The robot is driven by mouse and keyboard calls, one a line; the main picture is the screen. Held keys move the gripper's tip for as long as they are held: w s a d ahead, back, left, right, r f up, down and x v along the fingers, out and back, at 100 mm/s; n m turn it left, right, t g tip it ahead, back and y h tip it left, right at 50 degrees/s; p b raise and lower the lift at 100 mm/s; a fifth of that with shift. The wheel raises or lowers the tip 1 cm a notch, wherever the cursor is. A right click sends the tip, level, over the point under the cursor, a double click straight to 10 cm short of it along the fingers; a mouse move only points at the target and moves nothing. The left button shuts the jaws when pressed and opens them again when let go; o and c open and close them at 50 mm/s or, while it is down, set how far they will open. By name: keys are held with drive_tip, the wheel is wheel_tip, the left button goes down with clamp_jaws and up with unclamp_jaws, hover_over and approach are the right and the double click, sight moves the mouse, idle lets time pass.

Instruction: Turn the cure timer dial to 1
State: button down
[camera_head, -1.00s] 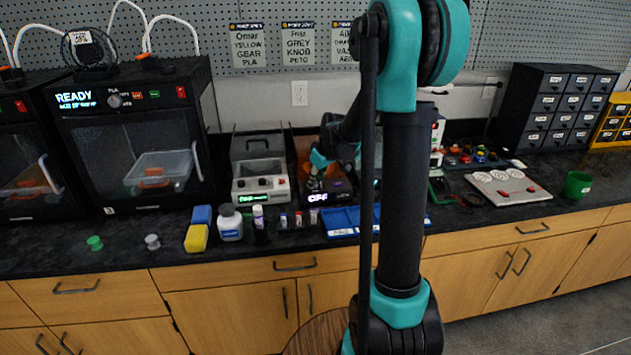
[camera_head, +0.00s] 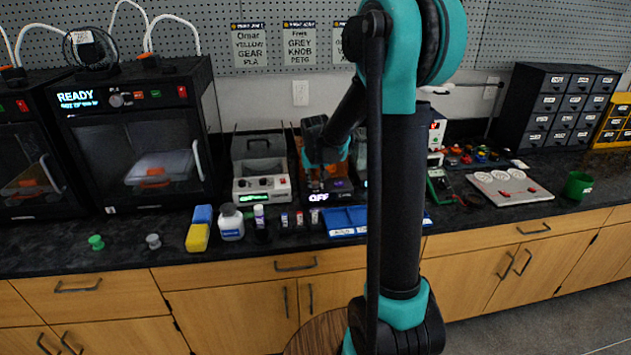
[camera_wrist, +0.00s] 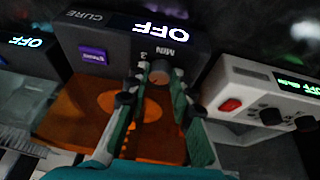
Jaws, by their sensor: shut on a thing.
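The cure unit is a dark box (camera_wrist: 115,35) with a lit display (camera_wrist: 160,32) reading OFF and a CURE label, seen turned round in the wrist view. Its timer dial (camera_wrist: 160,70) is a small grey knob beside the MIN marking. My gripper (camera_wrist: 160,79) has its two fingers on either side of the dial and is shut on it. The finger pads hide the dial's sides, and I cannot read its pointer setting. In the head view the unit's display (camera_head: 324,198) also reads OFF, and my gripper (camera_head: 316,181) is just above it, with the dial hidden.
A white device (camera_wrist: 235,95) with a red button and black knobs stands close on one side of the cure unit. Another unit with an OFF display (camera_wrist: 22,40) is on the other side. Small bottles (camera_head: 259,217) and a blue tray (camera_head: 345,222) stand in front.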

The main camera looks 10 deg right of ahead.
drive_tip(key=shift+m, duration=0.5)
drive_tip(key=c, duration=1.3)
unclamp_jaws()
drive_tip(key=v, duration=1.2)
drive_tip(key=shift+a, duration=0.25)
drive_tip(key=s+d+f, duration=0.1)
drive_tip(key=s+f, duration=0.4)
drive_tip(key=s, duration=0.3)
drive_tip(key=s+d+f, duration=0.2)
drive_tip(key=s+f, duration=0.3)
drive_tip(key=s, duration=0.4)
drive_tip(key=s+d+f+n, duration=0.1)
drive_tip(key=s+d+f, duration=0.1)
drive_tip(key=s+f, duration=0.3)
drive_tip(key=s, duration=0.3)
drive_tip(key=shift+s+d+f+y, duration=0.15)
drive_tip(key=shift+s+f+y, duration=0.1)
drive_tip(key=shift+f+y, duration=0.05)
